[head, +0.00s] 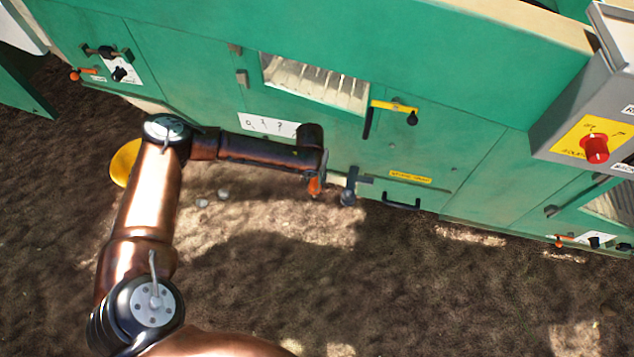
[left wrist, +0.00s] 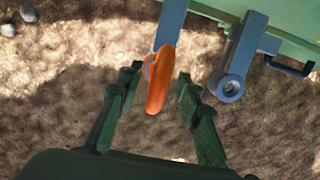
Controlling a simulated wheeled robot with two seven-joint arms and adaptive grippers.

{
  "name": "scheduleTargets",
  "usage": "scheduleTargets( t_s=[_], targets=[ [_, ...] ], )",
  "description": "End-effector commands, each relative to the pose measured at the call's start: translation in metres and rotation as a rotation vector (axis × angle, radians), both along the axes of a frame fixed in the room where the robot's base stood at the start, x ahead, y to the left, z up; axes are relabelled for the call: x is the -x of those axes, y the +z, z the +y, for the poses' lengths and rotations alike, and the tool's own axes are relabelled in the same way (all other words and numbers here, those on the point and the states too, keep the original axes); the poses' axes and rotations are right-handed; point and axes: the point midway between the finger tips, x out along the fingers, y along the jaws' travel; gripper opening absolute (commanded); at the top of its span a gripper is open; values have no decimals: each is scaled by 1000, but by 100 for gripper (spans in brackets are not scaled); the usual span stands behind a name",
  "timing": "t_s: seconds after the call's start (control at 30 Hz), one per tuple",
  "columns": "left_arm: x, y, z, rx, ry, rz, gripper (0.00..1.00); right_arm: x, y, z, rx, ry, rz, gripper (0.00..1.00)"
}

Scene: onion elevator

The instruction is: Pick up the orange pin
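The orange pin (head: 315,187) shows just below the end of my left arm, against the lower edge of the green machine. In the left wrist view the pin (left wrist: 160,80) is an orange handle on a grey metal bar (left wrist: 171,25). My left gripper (left wrist: 158,84) is open, with one dark green finger on each side of the pin. I see gaps between the fingers and the pin. In the head view the arm's end mostly hides the gripper. My right gripper is not in view.
A grey bracket with a round eye (left wrist: 231,86) stands close to the right finger. A black handle (head: 401,204) is further right. Other orange handles sit at the far left (head: 83,74) and far right (head: 561,241). Bare soil (head: 400,290) in front is clear.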

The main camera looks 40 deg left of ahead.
Motion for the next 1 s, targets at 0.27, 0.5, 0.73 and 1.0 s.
scheduleTargets(
  t_s=[0.27, 0.5, 0.73, 1.0],
  targets=[
    [0, 1, 0, 0, 0, -1, 28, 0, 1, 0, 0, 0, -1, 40],
    [0, 1, 0, 0, 0, -1, 12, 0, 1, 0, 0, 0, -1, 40],
    [0, 1, 0, 0, 0, -1, 0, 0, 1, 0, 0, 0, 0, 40],
    [-1, 1, 0, 0, 0, -1, 0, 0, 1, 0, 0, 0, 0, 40]
  ],
)
